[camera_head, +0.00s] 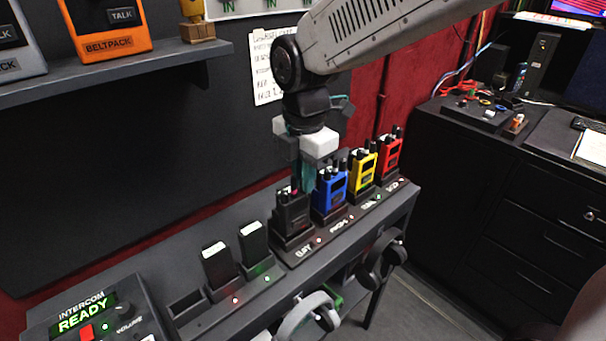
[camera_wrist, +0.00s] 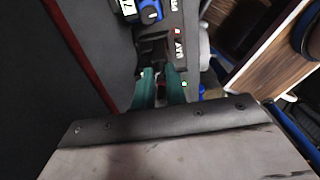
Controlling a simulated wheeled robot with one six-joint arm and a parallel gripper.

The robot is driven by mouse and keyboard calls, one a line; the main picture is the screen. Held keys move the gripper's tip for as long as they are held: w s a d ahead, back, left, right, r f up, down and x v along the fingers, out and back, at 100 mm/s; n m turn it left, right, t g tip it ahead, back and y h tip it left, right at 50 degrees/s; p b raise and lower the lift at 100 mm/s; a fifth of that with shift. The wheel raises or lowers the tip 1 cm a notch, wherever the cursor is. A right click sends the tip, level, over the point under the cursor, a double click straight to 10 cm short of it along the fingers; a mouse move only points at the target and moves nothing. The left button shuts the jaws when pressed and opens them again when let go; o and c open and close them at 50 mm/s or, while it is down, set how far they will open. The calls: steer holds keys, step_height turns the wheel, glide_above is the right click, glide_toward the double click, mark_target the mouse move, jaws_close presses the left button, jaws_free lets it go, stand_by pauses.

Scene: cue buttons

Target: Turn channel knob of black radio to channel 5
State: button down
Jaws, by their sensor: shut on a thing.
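The black radio (camera_head: 292,214) stands upright in its charger slot on the shelf, left of the blue radio (camera_head: 331,190). My gripper (camera_head: 304,186) comes down from above, and its teal fingertips are at the top of the black radio. In the wrist view my gripper (camera_wrist: 162,88) has its two teal fingers close together over the black radio (camera_wrist: 152,52). It is shut on the channel knob, which the fingers hide. The knob's setting cannot be read.
A yellow radio (camera_head: 363,172) and a red radio (camera_head: 390,155) stand to the right in the same row. Two black battery packs (camera_head: 217,267) sit to the left. Headphones (camera_head: 311,315) hang below the shelf front. An intercom box (camera_head: 95,318) is at lower left.

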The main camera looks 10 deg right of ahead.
steer(key=m, duration=0.5)
steer(key=shift+m, duration=0.4)
stand_by(0.4)
steer(key=c, duration=1.4)
jaws_free()
steer(key=shift+r, duration=0.1)
step_height(320, 180, up, 8)
steer(key=shift+s+f, duration=0.1)
steer(key=shift+f, duration=0.05)
